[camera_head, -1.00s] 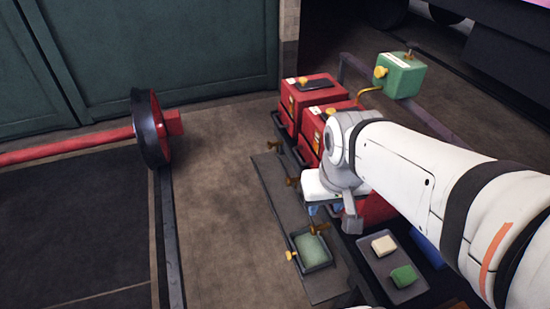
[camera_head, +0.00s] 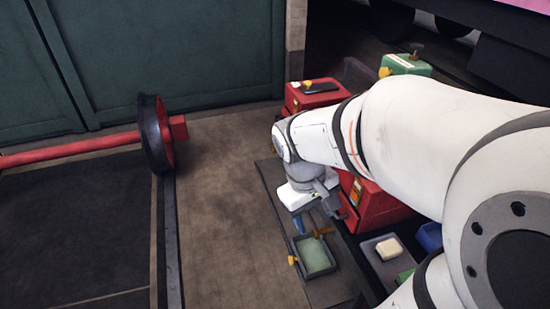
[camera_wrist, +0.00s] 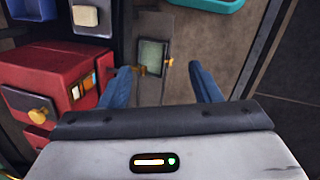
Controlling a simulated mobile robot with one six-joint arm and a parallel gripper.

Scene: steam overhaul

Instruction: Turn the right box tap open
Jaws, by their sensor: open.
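The right box tap (camera_head: 322,232) is a small brass handle in front of the nearest red box (camera_head: 372,205), at the edge of a tray of green liquid (camera_head: 316,257). In the wrist view, the brass tap (camera_wrist: 141,70) lies beyond and between my fingers, closer to the left one, partly hidden by it. My gripper (camera_wrist: 164,84) is open and empty, its blue fingers wide apart. In the head view, only a bit of blue finger shows below my white wrist, just left of the tap. I cannot tell whether it touches.
A yellow knob (camera_head: 293,260) sits on the tray's near left corner. A grey tray (camera_head: 372,265) with a cream block (camera_head: 389,248) stands to the right. Another red box (camera_head: 318,98) and a green box (camera_head: 405,64) are behind my arm.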

